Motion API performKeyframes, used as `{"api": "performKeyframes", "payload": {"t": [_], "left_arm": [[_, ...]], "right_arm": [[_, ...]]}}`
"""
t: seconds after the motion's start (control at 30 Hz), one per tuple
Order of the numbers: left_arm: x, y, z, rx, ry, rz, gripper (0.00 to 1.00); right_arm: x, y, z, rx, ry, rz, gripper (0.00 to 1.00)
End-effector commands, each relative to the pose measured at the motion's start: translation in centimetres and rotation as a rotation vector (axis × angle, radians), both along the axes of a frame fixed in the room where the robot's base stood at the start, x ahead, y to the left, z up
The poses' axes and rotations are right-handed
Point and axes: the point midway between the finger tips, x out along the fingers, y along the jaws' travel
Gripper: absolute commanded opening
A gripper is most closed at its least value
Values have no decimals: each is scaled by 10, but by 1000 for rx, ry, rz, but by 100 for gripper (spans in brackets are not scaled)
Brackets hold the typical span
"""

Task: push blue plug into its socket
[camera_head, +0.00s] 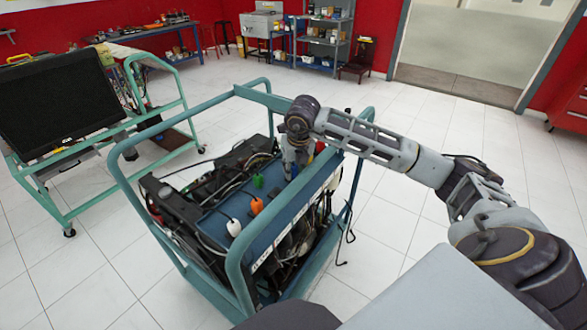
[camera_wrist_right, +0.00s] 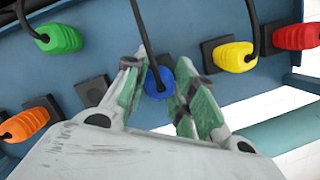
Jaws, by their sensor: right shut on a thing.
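The blue plug (camera_wrist_right: 158,82) shows in the right wrist view between the two fingers of my right gripper (camera_wrist_right: 158,74), with a black cable rising from it. The fingers are shut on it, one on each side. In the head view my right gripper (camera_head: 297,158) is over the blue panel of the engine trainer, and a bit of the blue plug (camera_head: 294,171) shows beneath it. The socket under the blue plug is hidden, so I cannot tell how deep the plug sits. My left gripper is not in view.
A green plug (camera_wrist_right: 58,38), an orange plug (camera_wrist_right: 24,124), a yellow plug (camera_wrist_right: 233,55) and a red plug (camera_wrist_right: 297,36) surround it on the panel. A dark square socket (camera_wrist_right: 92,90) is empty. The trainer's teal frame (camera_head: 236,262) rises around the panel.

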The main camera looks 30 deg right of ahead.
Motion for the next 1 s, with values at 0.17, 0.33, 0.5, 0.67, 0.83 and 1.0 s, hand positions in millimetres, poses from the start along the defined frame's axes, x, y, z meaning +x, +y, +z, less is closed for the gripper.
{"api": "performKeyframes", "payload": {"t": [0.17,0.33,0.5,0.67,0.83,1.0], "left_arm": [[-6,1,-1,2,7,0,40],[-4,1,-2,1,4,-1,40],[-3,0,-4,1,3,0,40],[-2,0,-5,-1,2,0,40],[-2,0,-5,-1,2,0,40],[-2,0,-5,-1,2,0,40]], "right_arm": [[0,0,-1,0,0,0,6],[0,0,-2,0,0,0,6],[0,0,-4,0,0,0,6],[0,0,-5,0,0,0,6],[0,0,-5,0,0,0,6],[0,0,-5,0,0,0,40]]}}
